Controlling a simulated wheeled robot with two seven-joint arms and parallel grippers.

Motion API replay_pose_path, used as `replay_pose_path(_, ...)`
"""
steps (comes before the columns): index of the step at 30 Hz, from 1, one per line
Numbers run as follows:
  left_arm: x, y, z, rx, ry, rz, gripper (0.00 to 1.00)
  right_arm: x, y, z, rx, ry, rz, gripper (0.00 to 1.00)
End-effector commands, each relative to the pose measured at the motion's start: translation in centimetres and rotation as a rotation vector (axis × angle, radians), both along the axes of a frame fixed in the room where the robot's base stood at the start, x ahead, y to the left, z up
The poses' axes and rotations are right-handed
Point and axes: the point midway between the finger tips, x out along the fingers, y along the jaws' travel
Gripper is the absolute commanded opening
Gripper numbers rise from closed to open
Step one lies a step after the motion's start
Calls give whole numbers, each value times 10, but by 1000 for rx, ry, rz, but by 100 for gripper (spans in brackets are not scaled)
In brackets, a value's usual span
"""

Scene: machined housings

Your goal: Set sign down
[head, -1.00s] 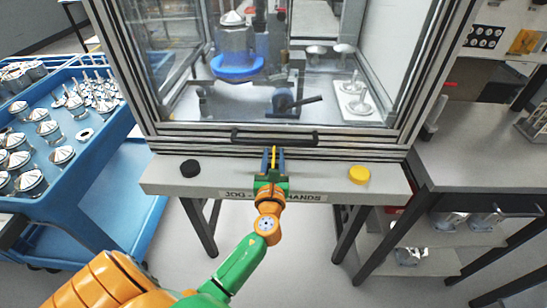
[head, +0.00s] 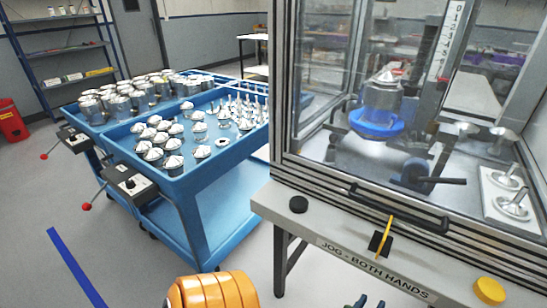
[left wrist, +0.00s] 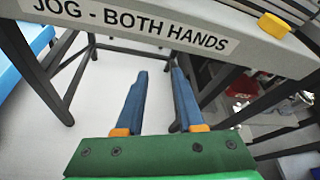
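The sign (head: 384,238), a thin yellow plate seen nearly edge-on with a black base, stands on the narrow grey ledge (head: 335,226) in front of the glass enclosure. It looks slightly tilted in the head view, and its face cannot be read. My left gripper (head: 368,302) shows only its blue fingertips at the bottom edge, in front of the ledge and apart from the sign. In the left wrist view its fingers (left wrist: 158,85) are spread with nothing between them, below the "JOG - BOTH HANDS" label (left wrist: 140,22). My right gripper is not in view.
A black button (head: 299,204) and a yellow button (head: 489,290) sit on the ledge. The enclosure handle (head: 398,208) is just behind the sign. A blue cart (head: 200,177) with several metal parts stands to the left.

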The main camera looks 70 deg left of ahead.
Motion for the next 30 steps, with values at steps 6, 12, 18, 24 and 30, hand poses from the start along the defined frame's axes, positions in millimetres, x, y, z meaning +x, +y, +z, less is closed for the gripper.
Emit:
replay_pose_path(6, -150, -31, -234, -1117, 347, 684, 37, 0, 1, 0, 2, -1, 0, 50)
replay_pose_path(12, -274, -14, -290, -1510, 167, 1606, 37, 0, 2, 0, 3, 0, -1, 50)
replay_pose_path(18, -290, -10, -293, -1541, 92, 1753, 37, 0, 2, 0, 3, 0, 0, 50)
replay_pose_path(24, -290, -10, -293, -1539, 96, 1749, 37, 0, 2, 0, 3, 0, 0, 50)
replay_pose_path(30, -290, -10, -293, -1538, 97, 1749, 37, 0, 2, 0, 3, 0, 0, 50)
